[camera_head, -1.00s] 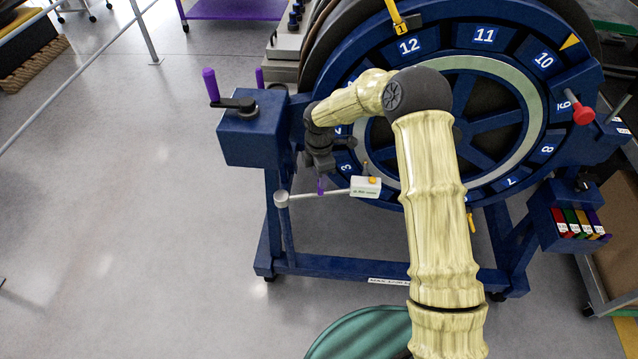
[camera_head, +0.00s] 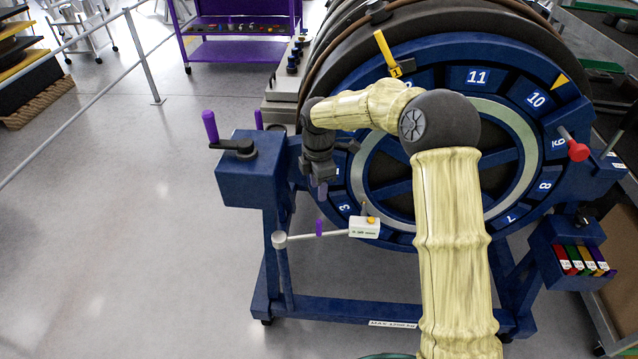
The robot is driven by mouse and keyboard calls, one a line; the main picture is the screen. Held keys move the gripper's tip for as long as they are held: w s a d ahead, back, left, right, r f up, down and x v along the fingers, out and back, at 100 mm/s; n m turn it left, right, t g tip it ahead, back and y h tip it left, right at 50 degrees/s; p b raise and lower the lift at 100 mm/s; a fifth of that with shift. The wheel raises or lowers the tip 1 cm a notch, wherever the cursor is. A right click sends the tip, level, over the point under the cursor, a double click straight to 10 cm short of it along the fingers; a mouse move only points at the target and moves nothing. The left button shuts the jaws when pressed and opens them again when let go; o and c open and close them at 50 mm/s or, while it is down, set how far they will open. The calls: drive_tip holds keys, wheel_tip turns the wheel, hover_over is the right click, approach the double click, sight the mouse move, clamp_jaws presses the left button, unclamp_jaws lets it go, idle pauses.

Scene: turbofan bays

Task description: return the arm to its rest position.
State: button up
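My arm (camera_head: 450,240) is covered in a pale yellow sleeve with dark joints. It rises from the bottom of the view, bends at a dark elbow (camera_head: 440,122) and reaches left in front of the blue numbered wheel (camera_head: 505,80). No held object is visible.
The blue box with a purple-handled crank (camera_head: 250,182) stands just left of my gripper. A red knob (camera_head: 578,151) and a holder of coloured tags (camera_head: 583,262) are at right.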

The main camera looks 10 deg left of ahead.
drive_tip(key=s+d+r+m+t+p, duration=0.1)
drive_tip(key=s+d+r+m, duration=0.3)
drive_tip(key=s+d+m, duration=0.7)
drive_tip(key=s+d+r+m+t+p, duration=0.1)
drive_tip(key=s+d+r+m+p, duration=0.2)
drive_tip(key=s+d+m, duration=0.8)
drive_tip(key=shift+s+d+r+m+t, duration=0.3)
drive_tip(key=shift+s+r+m, duration=0.2)
drive_tip(key=shift+m, duration=0.3)
idle(1.2)
